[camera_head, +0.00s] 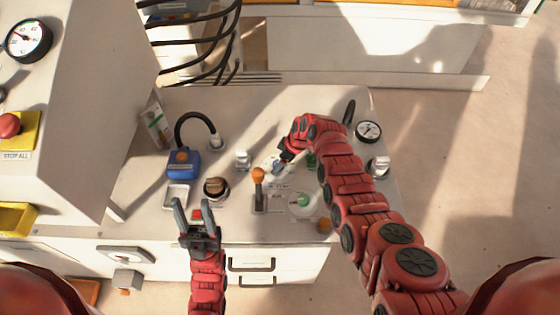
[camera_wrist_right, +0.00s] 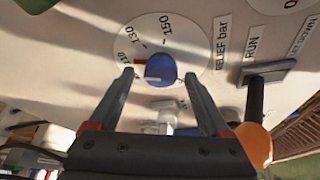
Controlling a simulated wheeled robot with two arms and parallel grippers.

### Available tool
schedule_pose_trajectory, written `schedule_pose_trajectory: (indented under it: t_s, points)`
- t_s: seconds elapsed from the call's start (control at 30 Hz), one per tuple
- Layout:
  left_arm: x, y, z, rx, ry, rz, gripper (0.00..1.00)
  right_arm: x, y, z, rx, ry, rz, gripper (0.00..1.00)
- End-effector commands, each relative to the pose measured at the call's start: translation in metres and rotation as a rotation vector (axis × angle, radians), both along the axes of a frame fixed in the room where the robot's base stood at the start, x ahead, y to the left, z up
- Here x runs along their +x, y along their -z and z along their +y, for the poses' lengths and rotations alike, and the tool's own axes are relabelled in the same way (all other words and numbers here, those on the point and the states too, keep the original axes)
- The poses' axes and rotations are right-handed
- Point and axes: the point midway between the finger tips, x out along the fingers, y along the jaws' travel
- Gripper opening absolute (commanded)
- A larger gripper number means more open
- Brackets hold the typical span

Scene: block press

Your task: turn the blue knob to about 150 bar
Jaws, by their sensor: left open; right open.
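The blue knob (camera_wrist_right: 160,69) sits at the middle of a round white dial (camera_wrist_right: 146,48) marked 110, 130 and 150, labelled "RELIEF bar". A small red mark shows at the knob's edge near the 110 side; the knob's exact setting is hard to read. My right gripper (camera_wrist_right: 160,82) is open, one finger on each side of the knob; contact cannot be told. In the head view my right arm reaches over the panel and largely hides the knob. My left gripper (camera_head: 195,206) is open and empty at the panel's front edge, near a red button.
An orange-tipped lever (camera_head: 258,176) stands beside the dial and close to my right gripper; it also shows in the wrist view (camera_wrist_right: 254,143).

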Motion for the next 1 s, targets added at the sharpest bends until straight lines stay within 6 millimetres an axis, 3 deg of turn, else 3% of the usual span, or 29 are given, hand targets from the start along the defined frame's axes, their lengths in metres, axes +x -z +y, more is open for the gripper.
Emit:
schedule_pose_trajectory:
  t_s: [0.17,0.6,1.0]
  points:
    - [0.0,0.0,0.0,0.0,0.0,0.0,0.5,-0.0003,0.0002,0.0001,0.0,0.0,0.001,0.79]
    - [0.0,0.0,0.0,0.0,0.0,0.0,0.5,-0.0005,0.0004,0.0,0.0,0.0,0.001,0.0]
    - [0.0,-0.0058,0.0,0.0,0.0,0.0,0.5,-0.003,0.001,0.0006,0.0,0.066,0.005,0.0]
